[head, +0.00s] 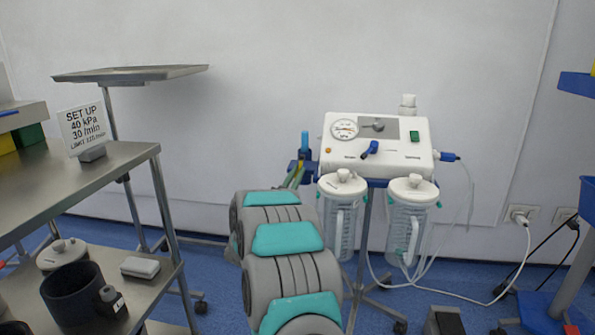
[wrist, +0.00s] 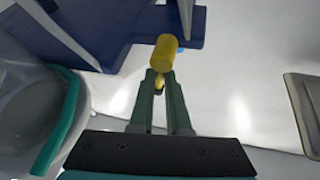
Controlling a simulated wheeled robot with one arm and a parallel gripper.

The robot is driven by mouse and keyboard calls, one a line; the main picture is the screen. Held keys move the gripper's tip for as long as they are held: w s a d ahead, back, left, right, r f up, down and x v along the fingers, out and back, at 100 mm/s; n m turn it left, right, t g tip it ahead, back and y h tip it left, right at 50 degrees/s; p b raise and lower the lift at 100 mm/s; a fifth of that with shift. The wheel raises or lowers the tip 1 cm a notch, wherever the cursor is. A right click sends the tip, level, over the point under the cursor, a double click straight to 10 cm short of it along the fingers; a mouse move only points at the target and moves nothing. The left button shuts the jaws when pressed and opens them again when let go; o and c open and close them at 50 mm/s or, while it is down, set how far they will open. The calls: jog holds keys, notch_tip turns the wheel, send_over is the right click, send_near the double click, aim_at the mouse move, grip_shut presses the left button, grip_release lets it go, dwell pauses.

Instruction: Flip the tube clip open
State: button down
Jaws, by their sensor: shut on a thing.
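My gripper (wrist: 159,80) has its green fingers closed on the narrow end of a yellow part (wrist: 165,50), which looks like the tube clip's lever. The rounded body of the yellow part stands out beyond the fingertips, in front of a dark blue bracket (wrist: 185,22). In the head view my gripper (head: 298,172) is at the left side of the suction unit (head: 400,160), just below a blue upright piece (head: 305,142). The yellow part is tiny there, and my arm covers the area below. I cannot tell whether the clip is open.
Two lidded jars (head: 342,215) (head: 408,225) hang under the unit, close right of my arm. A clear tube (head: 467,200) loops down at the right. A steel table (head: 80,175) with a setup sign (head: 82,128) stands left. The floor between table and arm is partly free.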

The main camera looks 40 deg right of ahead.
jog(key=shift+w+a+n+t+y+p, duration=0.15)
jog(key=shift+n+t+y+p, duration=0.2)
jog(key=shift+n+t, duration=0.95)
jog(key=shift+f+n, duration=0.1)
jog(key=shift+n, duration=0.4)
jog(key=c, duration=0.9)
grip_release()
jog(key=shift+v, duration=3.9)
